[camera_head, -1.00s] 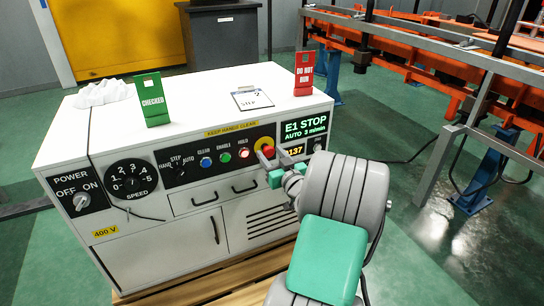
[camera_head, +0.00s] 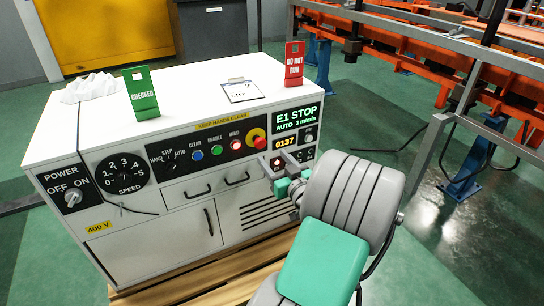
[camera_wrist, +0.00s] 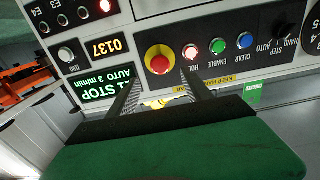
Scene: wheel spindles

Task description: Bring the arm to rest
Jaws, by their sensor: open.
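My gripper (camera_head: 279,166) is open and empty. In the head view its fingertips are in front of the lower right of the control panel, near the small buttons below the counter. My grey arm with a green cover reaches up from the bottom. In the wrist view, which is upside down, the two dark fingers (camera_wrist: 160,92) stand apart. The red stop button (camera_head: 257,138) on its yellow ring is uncovered, and it also shows in the wrist view (camera_wrist: 159,59). Whether the fingers touch the panel cannot be told.
The white cabinet (camera_head: 152,241) carries a green CHECKED sign (camera_head: 142,93), a red DO NOT RUN sign (camera_head: 294,64) and a clipboard (camera_head: 241,90) on top. The display (camera_head: 297,116) reads E1 STOP. Orange and grey rails (camera_head: 420,65) stand at the right.

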